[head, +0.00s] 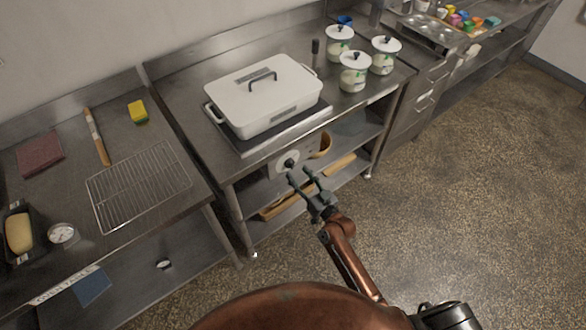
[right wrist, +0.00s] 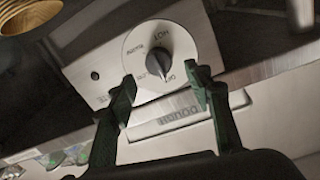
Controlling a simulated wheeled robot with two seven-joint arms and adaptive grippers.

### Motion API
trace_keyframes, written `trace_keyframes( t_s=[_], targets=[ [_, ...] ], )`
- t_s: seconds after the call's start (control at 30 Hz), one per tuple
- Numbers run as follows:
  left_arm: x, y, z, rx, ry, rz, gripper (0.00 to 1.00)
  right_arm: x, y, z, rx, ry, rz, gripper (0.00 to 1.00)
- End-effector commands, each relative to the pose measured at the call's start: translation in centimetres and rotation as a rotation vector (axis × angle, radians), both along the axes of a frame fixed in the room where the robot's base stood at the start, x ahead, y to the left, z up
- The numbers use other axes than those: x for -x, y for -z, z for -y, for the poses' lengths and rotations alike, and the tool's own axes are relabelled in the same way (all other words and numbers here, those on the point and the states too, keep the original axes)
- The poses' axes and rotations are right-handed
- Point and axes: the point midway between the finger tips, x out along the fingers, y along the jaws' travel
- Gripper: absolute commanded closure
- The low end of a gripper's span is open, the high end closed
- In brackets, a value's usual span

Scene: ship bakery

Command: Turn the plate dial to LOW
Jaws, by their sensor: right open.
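The plate dial (head: 289,163) is on the front panel of the hot plate (head: 245,147), under the white lidded pan (head: 262,95). In the right wrist view the dial (right wrist: 181,45) is a pale disc with a dark elongated knob (right wrist: 154,66) and printed words around it, seen turned and partly too blurred to read. The knob lies roughly up-and-down in that picture; which end is its pointer I cannot tell for certain. My right gripper (head: 302,178) is open and empty; in the wrist view its fingertips (right wrist: 160,88) are on either side below the knob, apart from it. My left gripper is out of view.
A label plate (right wrist: 178,112) sits below the dial in the wrist view. White canisters (head: 354,72) stand right of the pan. A lower shelf (head: 340,180) holds wooden boards. A wire rack (head: 138,187) lies on the left counter. The floor (head: 460,170) at right is clear.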

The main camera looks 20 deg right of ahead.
Motion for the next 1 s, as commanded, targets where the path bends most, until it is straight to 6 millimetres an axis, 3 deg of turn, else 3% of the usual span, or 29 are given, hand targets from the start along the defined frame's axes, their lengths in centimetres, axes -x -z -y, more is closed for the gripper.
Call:
trace_keyframes(
  t_s=[0.1, 0.3, 0.63, 1.0],
  targets=[
    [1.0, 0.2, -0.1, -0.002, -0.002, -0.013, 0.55, -1.9, 0.0, -0.5, -0.001, 0.001, 0.0, 0.53],
    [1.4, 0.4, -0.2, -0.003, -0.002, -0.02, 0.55, -3.8, 0.1, -1.1, 0.001, 0.001, -0.001, 0.53],
    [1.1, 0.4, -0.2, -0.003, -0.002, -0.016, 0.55, -4.2, 0.1, -1.1, 0.002, 0.002, -0.002, 0.53],
    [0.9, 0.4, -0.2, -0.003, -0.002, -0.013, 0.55, -4.2, 0.1, -1.1, 0.002, 0.002, -0.002, 0.78]
  ],
)
